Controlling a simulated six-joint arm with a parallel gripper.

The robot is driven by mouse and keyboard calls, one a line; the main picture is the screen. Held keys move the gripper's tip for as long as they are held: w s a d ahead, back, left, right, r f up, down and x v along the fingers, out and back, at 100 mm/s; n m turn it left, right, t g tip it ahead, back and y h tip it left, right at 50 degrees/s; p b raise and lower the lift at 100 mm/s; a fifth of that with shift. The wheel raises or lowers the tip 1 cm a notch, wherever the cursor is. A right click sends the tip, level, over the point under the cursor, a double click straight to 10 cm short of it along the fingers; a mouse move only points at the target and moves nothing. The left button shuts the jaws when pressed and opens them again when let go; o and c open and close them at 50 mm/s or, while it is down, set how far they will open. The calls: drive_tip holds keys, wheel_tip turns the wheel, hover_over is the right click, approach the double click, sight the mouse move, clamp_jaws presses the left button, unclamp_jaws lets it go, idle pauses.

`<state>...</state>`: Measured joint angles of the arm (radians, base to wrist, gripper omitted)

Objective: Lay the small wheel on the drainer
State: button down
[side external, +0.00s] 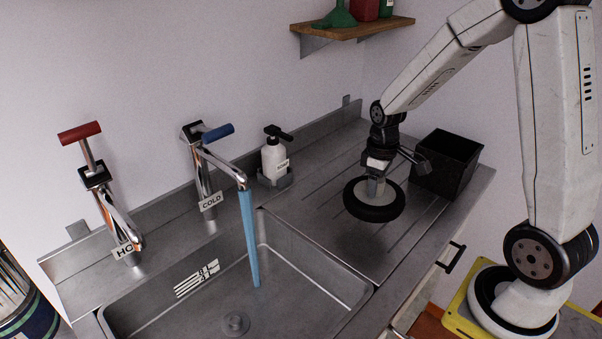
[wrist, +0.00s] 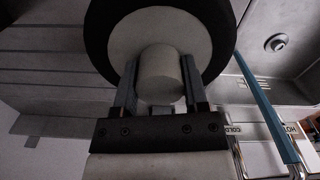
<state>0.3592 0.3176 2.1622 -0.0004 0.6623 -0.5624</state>
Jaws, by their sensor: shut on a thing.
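The small wheel (side external: 374,203) has a black tyre and a pale hub, and lies roughly flat in my gripper (side external: 376,184). It hangs over the drainer (side external: 310,215), the grooved steel surface right of the basin. A dark shadow shows on the drainer below and left of the wheel; the exact gap cannot be told. In the wrist view my gripper (wrist: 160,85) is shut on the round pale boss of the wheel (wrist: 212,30), one finger on each side. The drainer's grooves (wrist: 50,60) show at the left there.
The sink basin (side external: 150,305) is left of the drainer, with blue water (side external: 250,238) running from the cold tap (side external: 205,165). A soap bottle (side external: 274,158) stands at the back. A black bin (side external: 447,162) stands right of the wheel. Bare drainer shows around the wheel.

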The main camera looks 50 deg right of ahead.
sight(390, 190)
drive_tip(key=shift+s+d+r+n, duration=0.1)
drive_tip(key=shift+s+d+n, duration=0.05)
drive_tip(key=shift+s+d, duration=0.55)
drive_tip(key=shift+s+d+r+n, duration=0.15)
drive_tip(key=shift+s+d, duration=0.3)
drive_tip(key=shift+d, duration=0.35)
drive_tip(key=shift+f, duration=2.3)
drive_tip(key=shift+f, duration=0.1)
drive_tip(key=shift+f, duration=1.65)
drive_tip(key=shift+f, duration=0.15)
drive_tip(key=shift+c, duration=0.5)
unclamp_jaws()
drive_tip(key=shift+r, duration=6.15)
